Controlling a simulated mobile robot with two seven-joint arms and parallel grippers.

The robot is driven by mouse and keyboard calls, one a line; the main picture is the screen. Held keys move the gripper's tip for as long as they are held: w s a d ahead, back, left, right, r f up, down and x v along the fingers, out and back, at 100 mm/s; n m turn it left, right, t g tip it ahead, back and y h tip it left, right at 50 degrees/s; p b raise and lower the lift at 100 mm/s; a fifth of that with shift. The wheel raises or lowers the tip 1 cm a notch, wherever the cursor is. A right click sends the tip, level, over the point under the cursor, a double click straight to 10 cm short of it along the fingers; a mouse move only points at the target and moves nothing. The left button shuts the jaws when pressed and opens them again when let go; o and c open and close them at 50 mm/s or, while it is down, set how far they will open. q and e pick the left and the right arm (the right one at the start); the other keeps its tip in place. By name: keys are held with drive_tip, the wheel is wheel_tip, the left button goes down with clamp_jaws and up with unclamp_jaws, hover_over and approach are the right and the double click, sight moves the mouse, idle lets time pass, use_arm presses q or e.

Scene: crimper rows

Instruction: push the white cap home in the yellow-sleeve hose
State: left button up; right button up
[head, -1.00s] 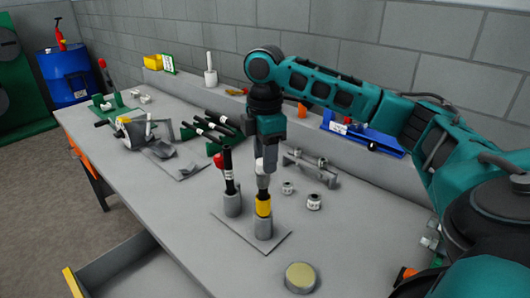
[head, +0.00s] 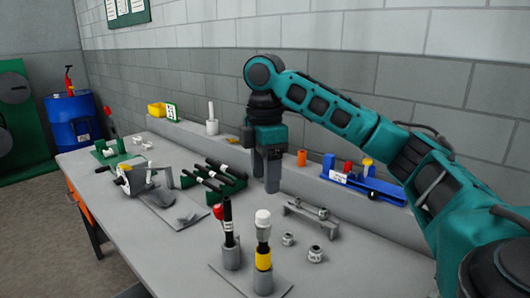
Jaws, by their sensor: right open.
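The yellow-sleeve hose (head: 263,259) stands upright in a grey holder on a flat plate near the front of the bench. The white cap (head: 262,217) sits upright on top of its black end; I cannot tell how deep it is seated. My right gripper (head: 265,184) is open and empty, pointing down. Its fingertips appear above the cap and apart from it. My left gripper is not in view.
A second black hose (head: 228,217) with a red part stands just left in its own holder. A green rack (head: 213,180) of dark hoses lies behind. Small metal fittings (head: 315,254) and a grey bracket (head: 311,217) are to the right. A blue tool (head: 362,184) is at the back right.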

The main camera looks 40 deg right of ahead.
drive_tip(key=shift+r, duration=2.25)
